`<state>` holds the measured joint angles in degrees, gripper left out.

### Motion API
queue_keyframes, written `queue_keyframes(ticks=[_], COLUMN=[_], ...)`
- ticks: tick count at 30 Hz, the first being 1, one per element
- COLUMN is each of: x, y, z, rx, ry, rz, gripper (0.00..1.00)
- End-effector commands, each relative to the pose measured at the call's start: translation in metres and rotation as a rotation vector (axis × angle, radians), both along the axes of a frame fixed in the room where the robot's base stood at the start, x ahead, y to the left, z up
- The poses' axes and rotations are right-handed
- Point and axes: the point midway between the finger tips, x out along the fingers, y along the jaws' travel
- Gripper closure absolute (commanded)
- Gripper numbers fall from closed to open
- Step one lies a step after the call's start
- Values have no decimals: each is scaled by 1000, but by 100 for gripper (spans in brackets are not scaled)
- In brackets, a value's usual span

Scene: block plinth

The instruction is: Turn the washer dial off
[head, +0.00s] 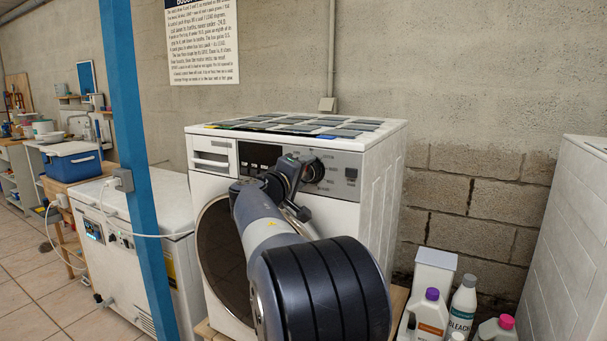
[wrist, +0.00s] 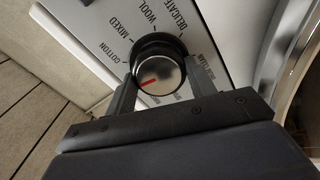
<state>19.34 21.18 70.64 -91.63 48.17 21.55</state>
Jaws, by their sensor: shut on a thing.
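The washer (head: 372,185) is a white front-loader with a grey control strip. Its dial (head: 316,170) is mostly hidden behind my gripper (head: 303,172) in the head view. In the wrist view the dial (wrist: 160,68) has a black rim, a shiny face and a red mark pointing to the lower left. The words COTTON, MIXED, WOOL and DELICATE are printed around it; other labels are partly hidden. My gripper (wrist: 163,88) is shut on the dial, with one finger on each side. The label at the red mark is hidden by the left finger.
Flat dark tiles (head: 300,125) lie on the washer top. A blue post (head: 135,150) and a white chest (head: 125,240) stand left. Bottles (head: 463,305) stand on the floor at right, near another white appliance (head: 570,240). My arm covers part of the round door (head: 222,255).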

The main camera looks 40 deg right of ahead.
Motion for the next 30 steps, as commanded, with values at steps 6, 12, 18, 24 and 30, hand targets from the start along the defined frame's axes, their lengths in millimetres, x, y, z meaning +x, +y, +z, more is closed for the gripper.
queue_keyframes(ticks=[6,12,18,24,30], x=[0,0,0,0,0], y=[0,0,0,0,0], z=[-1,-1,-1,-1,-1], rx=[-41,-61,-67,-67,-67], ry=[102,150,165,165,165], rz=[0,-1,-1,-1,-1], gripper=[71,71,71,71,41])
